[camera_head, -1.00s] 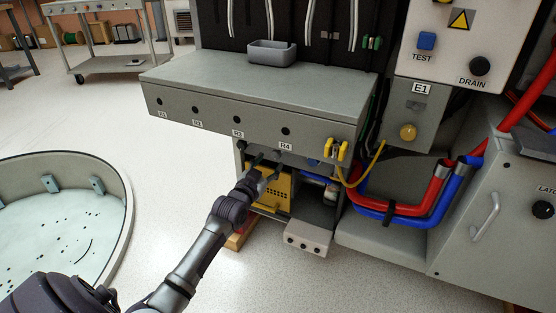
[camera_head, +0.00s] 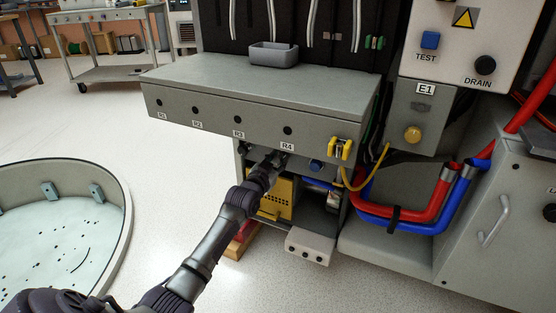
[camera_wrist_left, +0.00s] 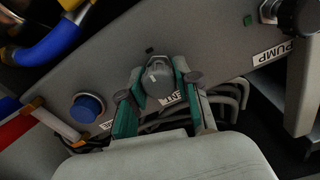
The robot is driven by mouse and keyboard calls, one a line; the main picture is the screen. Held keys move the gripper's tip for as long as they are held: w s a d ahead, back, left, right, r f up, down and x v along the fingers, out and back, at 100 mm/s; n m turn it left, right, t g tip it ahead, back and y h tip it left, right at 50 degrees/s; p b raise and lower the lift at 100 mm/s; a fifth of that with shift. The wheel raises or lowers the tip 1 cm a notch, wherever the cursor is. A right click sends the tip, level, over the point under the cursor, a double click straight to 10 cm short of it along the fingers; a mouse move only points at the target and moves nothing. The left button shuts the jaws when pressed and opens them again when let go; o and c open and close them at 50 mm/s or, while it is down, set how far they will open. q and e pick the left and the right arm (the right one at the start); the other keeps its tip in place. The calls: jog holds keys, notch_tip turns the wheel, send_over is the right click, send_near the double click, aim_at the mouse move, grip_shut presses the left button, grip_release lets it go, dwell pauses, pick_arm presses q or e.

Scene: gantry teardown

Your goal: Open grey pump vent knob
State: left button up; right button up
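The grey vent knob (camera_wrist_left: 158,82) shows in the left wrist view on a sloping grey panel, above a partly covered label. My left gripper (camera_wrist_left: 160,72) has one teal-padded finger on each side of it. The fingertips are very close to the knob's sides; I cannot tell whether they touch it. In the head view my left gripper (camera_head: 277,160) reaches under the bench's front edge, just below the R4 label, and hides the knob. My right gripper is in neither view.
A blue knob (camera_wrist_left: 87,108) sits to the left on the panel in the wrist view. A black knob (camera_wrist_left: 299,14) is by the PUMP label at right. The bench overhang (camera_head: 240,122) is just above my gripper. Red and blue hoses (camera_head: 400,215) run at right.

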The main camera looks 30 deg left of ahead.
pick_arm(q)
grip_shut()
